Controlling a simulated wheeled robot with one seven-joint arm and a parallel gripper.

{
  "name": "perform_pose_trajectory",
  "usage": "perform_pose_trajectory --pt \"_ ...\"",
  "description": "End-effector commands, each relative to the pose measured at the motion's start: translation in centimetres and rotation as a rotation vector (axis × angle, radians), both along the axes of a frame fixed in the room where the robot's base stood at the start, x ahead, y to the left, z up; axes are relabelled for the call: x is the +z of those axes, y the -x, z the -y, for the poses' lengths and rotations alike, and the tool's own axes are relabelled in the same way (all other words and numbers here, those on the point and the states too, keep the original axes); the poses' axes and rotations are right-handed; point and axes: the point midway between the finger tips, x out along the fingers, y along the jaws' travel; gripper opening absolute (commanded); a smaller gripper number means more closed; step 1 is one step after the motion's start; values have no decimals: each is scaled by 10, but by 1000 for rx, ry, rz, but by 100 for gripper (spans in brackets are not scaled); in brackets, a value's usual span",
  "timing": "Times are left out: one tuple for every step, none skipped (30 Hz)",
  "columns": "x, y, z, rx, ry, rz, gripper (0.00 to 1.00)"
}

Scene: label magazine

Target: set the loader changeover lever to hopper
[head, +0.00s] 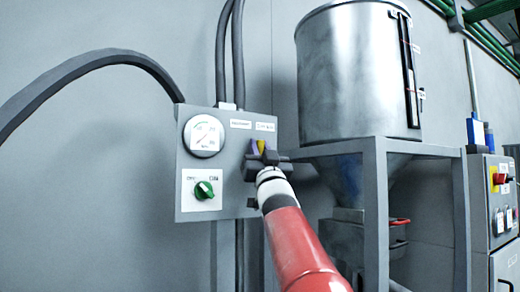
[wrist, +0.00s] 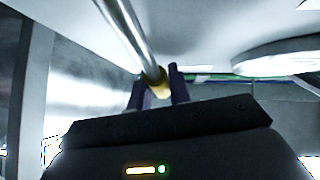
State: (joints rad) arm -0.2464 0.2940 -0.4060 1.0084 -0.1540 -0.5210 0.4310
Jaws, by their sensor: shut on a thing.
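The changeover lever shows as a small yellow piece (head: 261,146) at the right side of a grey wall panel (head: 229,170) in the head view. In the wrist view the lever is a shiny metal rod (wrist: 127,32) with a yellow end (wrist: 158,88). My gripper (head: 262,149) is at the panel, with its dark fingers shut on the yellow end; the fingers also show in the wrist view (wrist: 158,83). Two white labels, a left one (head: 241,124) and a right one (head: 265,127), sit just above; their text is too small to read. My gripper hides the lever's pivot.
A round gauge (head: 203,136) and a green switch (head: 204,190) are on the panel, left of my gripper. A large metal hopper (head: 352,75) on a grey frame (head: 376,200) stands close on the right. A control box (head: 500,205) is at the far right. Black hoses run above the panel.

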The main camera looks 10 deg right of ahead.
Motion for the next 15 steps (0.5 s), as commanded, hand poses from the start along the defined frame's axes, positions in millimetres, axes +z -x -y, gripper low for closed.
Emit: perform_pose_trajectory --pt "0 0 0 0 0 0 0" --pt "0 0 0 0 0 0 0" --pt "0 0 0 0 0 0 0" --pt "0 0 0 0 1 0 0" --pt "0 0 0 0 3 0 0" --pt "0 0 -1 0 7 2 0" --pt "0 0 -1 0 11 3 0" --pt "0 1 -1 0 16 6 0" --pt "0 1 -3 0 27 9 0" --pt "0 1 -4 0 36 12 0" --pt "0 2 -5 1 47 16 0" --pt "-1 2 -6 1 64 21 0" --pt "-1 3 -7 0 79 26 0" --pt "-1 3 -9 0 97 32 0" --pt "-1 4 -11 0 121 39 0"
